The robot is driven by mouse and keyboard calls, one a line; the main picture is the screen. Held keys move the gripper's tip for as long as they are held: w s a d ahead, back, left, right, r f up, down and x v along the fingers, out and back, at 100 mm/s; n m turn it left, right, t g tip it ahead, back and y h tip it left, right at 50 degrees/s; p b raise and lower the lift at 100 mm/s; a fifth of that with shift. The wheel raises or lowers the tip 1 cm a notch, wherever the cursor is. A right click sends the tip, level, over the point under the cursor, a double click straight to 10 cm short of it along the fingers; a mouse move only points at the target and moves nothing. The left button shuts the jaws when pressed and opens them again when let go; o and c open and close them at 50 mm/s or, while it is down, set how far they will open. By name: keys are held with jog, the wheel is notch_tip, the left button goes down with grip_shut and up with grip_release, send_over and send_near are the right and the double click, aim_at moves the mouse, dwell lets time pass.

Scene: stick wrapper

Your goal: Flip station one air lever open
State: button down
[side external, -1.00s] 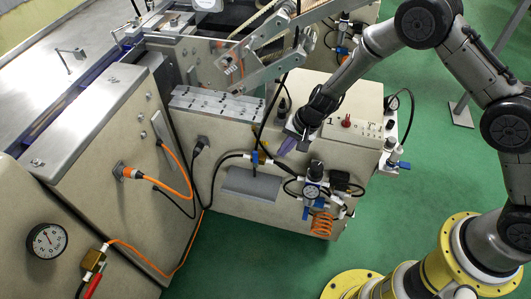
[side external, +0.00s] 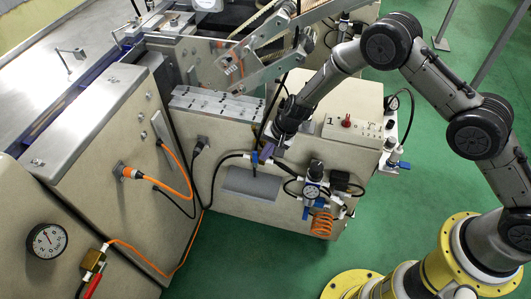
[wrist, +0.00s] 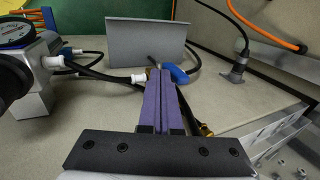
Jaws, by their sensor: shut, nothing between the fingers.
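A small blue air lever (side external: 254,160) sits on a brass valve in the black air line on the front of the beige cabinet marked 1. In the wrist view the lever (wrist: 175,73) shows just right of and beyond my fingertips, with part of the valve hidden behind them. My gripper (side external: 266,152) has purple fingers, shut together and empty. It is close beside the lever, to its upper right in the side view. In the wrist view the fingertips (wrist: 160,74) overlap the valve; I cannot tell whether they touch it.
A grey plate (side external: 250,185) juts out below the valve. A regulator with a gauge (side external: 312,191) and an orange coiled hose (side external: 321,224) hang to the right. A silver slotted block (side external: 217,104) lies on top at left. Black hoses run around the valve.

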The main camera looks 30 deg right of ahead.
jog(key=shift+w+a+r, duration=0.15)
jog(key=shift+w+a, duration=0.1)
dwell(0.4)
jog(key=shift+w+a+r, duration=0.2)
jog(key=shift+w+a, duration=0.4)
jog(key=w+a+f+g+h, duration=0.1)
jog(key=w+a+f, duration=0.1)
jog(key=w+a, duration=0.2)
jog(key=shift+w+a+f, duration=0.25)
jog(key=shift+w+a, duration=0.15)
jog(key=shift+s+d, duration=0.1)
dwell(0.3)
jog(key=shift+s+d+f, duration=0.3)
jog(key=shift+s+d, duration=0.15)
